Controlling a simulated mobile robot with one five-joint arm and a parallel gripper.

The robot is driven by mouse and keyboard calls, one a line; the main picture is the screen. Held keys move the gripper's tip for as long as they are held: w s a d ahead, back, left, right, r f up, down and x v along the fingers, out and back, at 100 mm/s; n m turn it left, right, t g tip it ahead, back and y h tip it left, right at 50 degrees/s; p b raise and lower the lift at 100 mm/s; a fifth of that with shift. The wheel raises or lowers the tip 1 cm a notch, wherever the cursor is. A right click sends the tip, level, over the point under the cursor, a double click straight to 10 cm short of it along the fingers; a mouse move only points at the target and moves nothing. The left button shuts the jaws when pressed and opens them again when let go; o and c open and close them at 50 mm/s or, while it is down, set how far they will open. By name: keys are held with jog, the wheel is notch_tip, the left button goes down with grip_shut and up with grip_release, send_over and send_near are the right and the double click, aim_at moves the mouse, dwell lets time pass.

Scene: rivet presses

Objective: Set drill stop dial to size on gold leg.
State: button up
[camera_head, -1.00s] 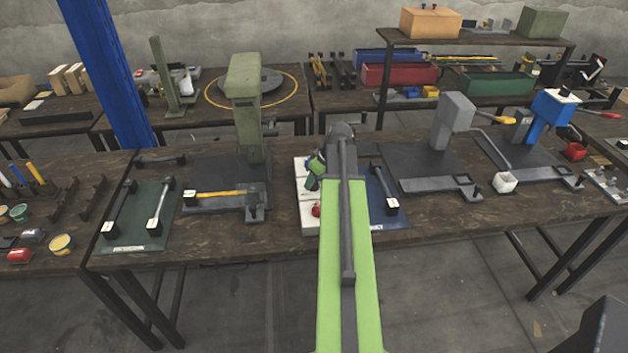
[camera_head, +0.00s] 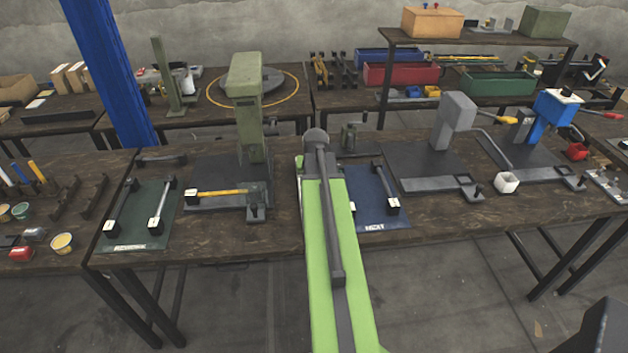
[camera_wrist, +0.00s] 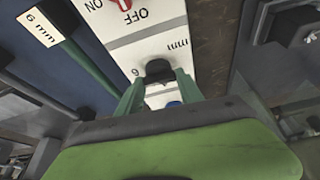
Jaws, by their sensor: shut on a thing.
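In the wrist view, my gripper (camera_wrist: 158,82) has its two green fingers closed around a black dial knob (camera_wrist: 158,69) on a white panel (camera_wrist: 150,48). The digit 6 and "mm" are printed beside the knob. Where the dial points is too unclear to tell. A red switch (camera_wrist: 122,5) marked ON and OFF sits on the same panel. In the head view, my arm hides the gripper, the dial and most of the panel. The gold leg (camera_head: 222,193) lies across the green press's base plate (camera_head: 232,207). Its white tag (camera_head: 192,194) is too small to read.
A blue mat (camera_head: 372,218) with a dark leg lies right of my arm; a "6 mm" tag (camera_wrist: 40,27) shows in the wrist view. A green mat (camera_head: 135,235) with two legs lies left. The green press (camera_head: 245,110) stands left; grey and blue presses stand right.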

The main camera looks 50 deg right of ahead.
jog(key=shift+a+m, duration=0.1)
jog(key=shift+m, duration=0.5)
jog(key=o, duration=1.4)
jog(key=p+v, duration=1)
jog(key=v, duration=0.1)
jog(key=p+v, duration=0.6)
jog(key=shift+w+a+r, duration=0.2)
jog(key=shift+a, duration=0.05)
